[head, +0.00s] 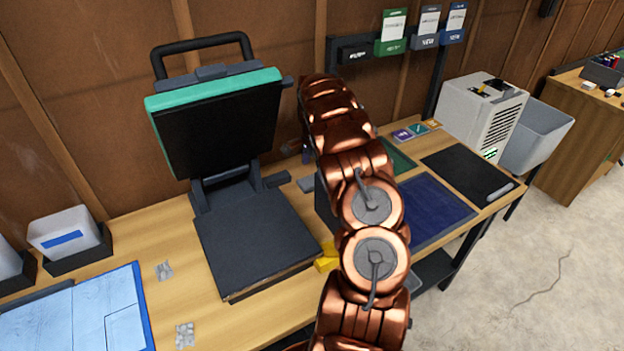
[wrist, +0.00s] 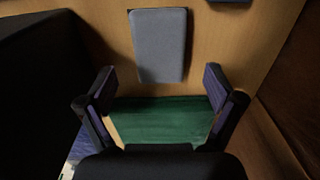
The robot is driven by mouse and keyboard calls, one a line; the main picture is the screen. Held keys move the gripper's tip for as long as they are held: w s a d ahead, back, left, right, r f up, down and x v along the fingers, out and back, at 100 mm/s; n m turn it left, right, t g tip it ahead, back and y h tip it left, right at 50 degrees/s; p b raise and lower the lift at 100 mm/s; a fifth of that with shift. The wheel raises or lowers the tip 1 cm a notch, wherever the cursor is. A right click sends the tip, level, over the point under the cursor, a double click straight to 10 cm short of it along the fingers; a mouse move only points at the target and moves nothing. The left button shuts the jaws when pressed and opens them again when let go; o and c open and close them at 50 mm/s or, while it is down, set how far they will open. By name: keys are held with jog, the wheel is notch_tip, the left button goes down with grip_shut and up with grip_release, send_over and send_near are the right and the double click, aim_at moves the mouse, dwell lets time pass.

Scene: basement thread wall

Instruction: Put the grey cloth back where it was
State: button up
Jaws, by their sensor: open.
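A flat grey rectangle with rounded corners (wrist: 160,45) lies on the bare wood ahead of my gripper in the wrist view. It looks like the grey piece left of my arm in the head view (head: 307,184). It may be the grey cloth, but I cannot tell cloth from a pad. My gripper (wrist: 160,80) is open, with nothing between its fingers. A green mat (wrist: 160,120) shows below and between the fingers, and its edge also shows in the head view (head: 400,158). My arm hides the gripper in the head view.
A heat press (head: 255,240) stands open at the left. A black block (wrist: 35,75) rises left of my gripper. A yellow object (head: 327,257) is near my arm. The wall (wrist: 290,135) is close on the wrist view's right.

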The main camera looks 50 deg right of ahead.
notch_tip(320, 180, up, 8)
jog(key=b, duration=0.1)
jog(key=shift+f+b, duration=0.25)
jog(key=shift+b, duration=0.15)
jog(key=shift+r, duration=0.15)
